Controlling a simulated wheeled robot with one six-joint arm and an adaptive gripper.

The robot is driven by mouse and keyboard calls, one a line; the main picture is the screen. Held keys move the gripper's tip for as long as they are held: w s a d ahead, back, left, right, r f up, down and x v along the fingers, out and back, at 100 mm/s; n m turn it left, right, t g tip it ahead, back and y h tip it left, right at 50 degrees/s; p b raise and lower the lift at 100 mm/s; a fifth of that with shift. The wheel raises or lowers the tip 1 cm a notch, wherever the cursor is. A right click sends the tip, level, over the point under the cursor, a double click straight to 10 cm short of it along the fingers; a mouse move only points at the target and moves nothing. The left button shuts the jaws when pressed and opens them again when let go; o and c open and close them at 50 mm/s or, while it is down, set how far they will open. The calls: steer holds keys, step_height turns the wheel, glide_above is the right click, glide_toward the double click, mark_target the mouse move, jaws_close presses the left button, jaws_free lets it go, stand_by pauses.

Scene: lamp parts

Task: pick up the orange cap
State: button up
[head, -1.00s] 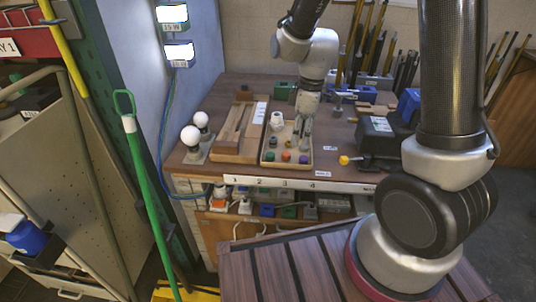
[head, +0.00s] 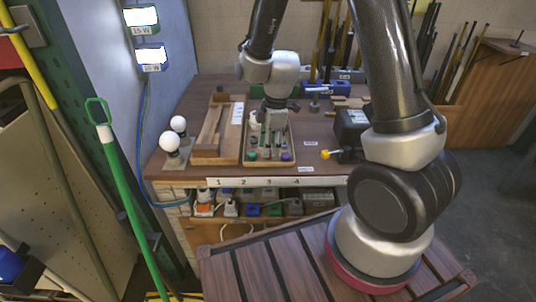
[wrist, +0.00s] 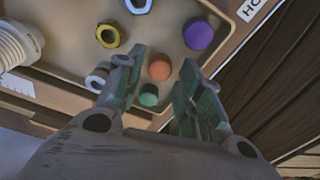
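The orange cap (wrist: 159,68) lies in the tan tray (wrist: 75,65), between and beyond my fingertips in the wrist view. My gripper (wrist: 158,82) is open, with one finger on each side of the cap's line; I cannot tell its exact height above it. In the head view my gripper (head: 268,143) points down over the tray (head: 247,163) and hides the orange cap. A green cap (wrist: 148,95) lies close by, between the fingers in the wrist view. A purple cap (wrist: 198,35) lies on the other side.
A dark device with a yellow knob (head: 327,154) is to the right.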

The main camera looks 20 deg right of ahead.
steer(key=shift+a+f, duration=0.1)
steer(key=shift+f, duration=0.8)
steer(key=c, duration=0.5)
steer(key=shift+r, duration=0.1)
